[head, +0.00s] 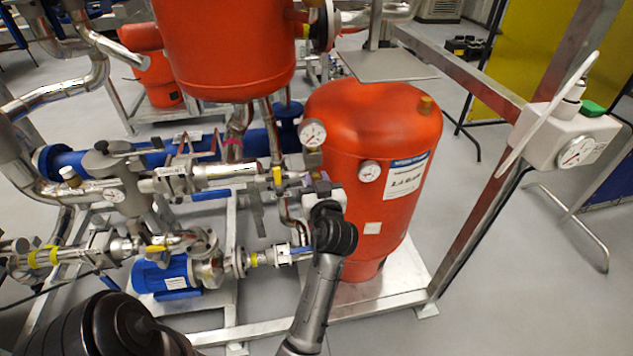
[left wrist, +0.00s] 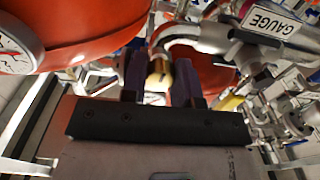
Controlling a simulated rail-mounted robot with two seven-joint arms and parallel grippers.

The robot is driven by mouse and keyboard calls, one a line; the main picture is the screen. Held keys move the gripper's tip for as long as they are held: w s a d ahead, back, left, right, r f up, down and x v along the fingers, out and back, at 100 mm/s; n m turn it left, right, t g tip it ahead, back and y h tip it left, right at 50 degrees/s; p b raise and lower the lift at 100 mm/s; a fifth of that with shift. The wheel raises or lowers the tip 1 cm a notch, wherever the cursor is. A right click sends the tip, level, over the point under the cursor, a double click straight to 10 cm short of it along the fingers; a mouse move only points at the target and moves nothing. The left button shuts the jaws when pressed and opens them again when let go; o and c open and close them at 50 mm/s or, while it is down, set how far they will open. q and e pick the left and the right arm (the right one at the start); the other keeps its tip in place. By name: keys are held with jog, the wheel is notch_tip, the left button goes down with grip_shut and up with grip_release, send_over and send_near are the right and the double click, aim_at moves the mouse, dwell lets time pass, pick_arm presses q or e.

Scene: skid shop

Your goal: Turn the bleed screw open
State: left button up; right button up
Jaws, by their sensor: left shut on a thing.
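The bleed screw (left wrist: 160,72) is a small brass piece on the pipework, between the two purple fingers of my left gripper (left wrist: 160,80) in the left wrist view. The fingers are shut on it, one on each side. In the head view my left gripper (head: 308,186) is at the pipe end in front of the red tank; the screw is too small and covered to make out there. A grey pipe fitting with a "GAUGE" tag (left wrist: 273,22) is close by in the left wrist view. My right gripper is not in view.
A red tank (head: 375,125) stands just behind the gripper, with a dial gauge (head: 313,134) beside it. Pipes and a blue pump (head: 165,279) fill the left side. A steel post (head: 478,215) stands to the right.

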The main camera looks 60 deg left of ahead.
pick_arm(q)
jog(key=shift+r, duration=0.15)
jog(key=o, duration=0.9)
